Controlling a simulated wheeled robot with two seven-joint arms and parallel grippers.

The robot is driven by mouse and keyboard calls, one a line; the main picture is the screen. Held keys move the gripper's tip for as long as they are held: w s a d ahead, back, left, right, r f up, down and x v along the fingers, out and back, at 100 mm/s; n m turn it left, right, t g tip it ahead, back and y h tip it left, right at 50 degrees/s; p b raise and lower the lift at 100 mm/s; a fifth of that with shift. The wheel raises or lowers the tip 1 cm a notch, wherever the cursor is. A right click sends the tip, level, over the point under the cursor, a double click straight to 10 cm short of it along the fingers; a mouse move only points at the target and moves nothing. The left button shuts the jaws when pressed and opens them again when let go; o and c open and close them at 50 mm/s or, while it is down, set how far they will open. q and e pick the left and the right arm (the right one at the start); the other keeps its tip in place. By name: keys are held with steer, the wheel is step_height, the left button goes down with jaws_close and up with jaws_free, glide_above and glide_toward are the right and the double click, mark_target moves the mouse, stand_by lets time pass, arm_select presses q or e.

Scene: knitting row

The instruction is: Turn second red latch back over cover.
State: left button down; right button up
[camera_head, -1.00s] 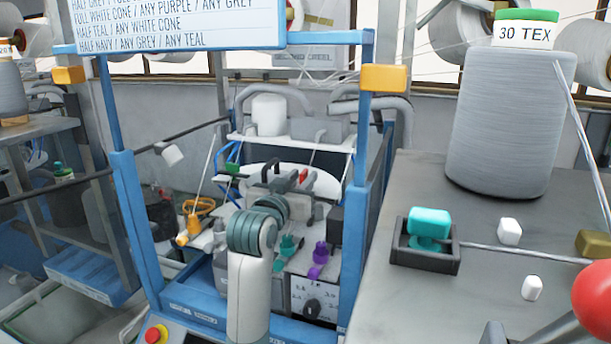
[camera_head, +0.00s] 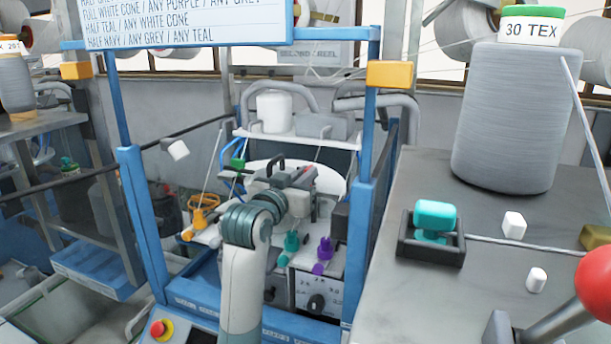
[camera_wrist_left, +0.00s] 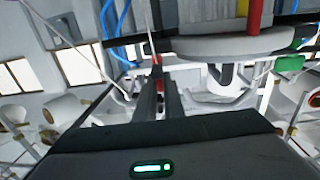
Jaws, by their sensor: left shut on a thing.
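A small red latch (camera_head: 304,170) shows as a red speck at the tips of my left gripper (camera_head: 298,176) in the head view, in the middle of the knitting machine. In the left wrist view the red latch (camera_wrist_left: 157,58) sits at the far end of the two dark fingers of my left gripper (camera_wrist_left: 160,70), which are close together on it. A white rounded plate (camera_head: 330,178), perhaps the cover, lies behind the gripper. My wrist and fingers hide much of the latch and its mounting. My right gripper is in neither view.
Blue posts (camera_head: 368,150) of the machine frame stand on both sides of my left arm. Orange (camera_head: 203,218), teal (camera_head: 291,242) and purple (camera_head: 323,253) parts sit close around the gripper. A grey yarn cone (camera_head: 518,120) and a red-knobbed lever (camera_head: 597,283) are at the right.

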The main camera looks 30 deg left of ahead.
arm_select(q)
steer(key=m+h, duration=0.1)
steer(key=h, duration=0.1)
steer(key=shift+a+m+h, duration=0.25)
steer(key=shift+m+h, duration=0.05)
steer(key=shift+m, duration=0.1)
steer(key=m+h+b, duration=0.2)
steer(key=h, duration=0.1)
steer(key=m+g+h+b, duration=0.1)
steer(key=m+h+b, duration=0.1)
steer(key=h+b, duration=0.1)
steer(key=a+m+g+h+b, duration=0.1)
steer(key=h+b, duration=0.2)
steer(key=shift+w+f+m, duration=0.15)
steer(key=shift+f+m, duration=0.05)
steer(key=shift+m, duration=0.2)
steer(key=shift+w+a+r+m+g+h+b, duration=0.1)
steer(key=shift+r+m+g+h+b, duration=0.05)
steer(key=shift+m+g+h+b, duration=1.15)
steer(key=shift+t+h, duration=0.3)
steer(key=c, duration=1.9)
jaws_free()
steer(key=shift+w, duration=0.1)
steer(key=shift+o, duration=0.2)
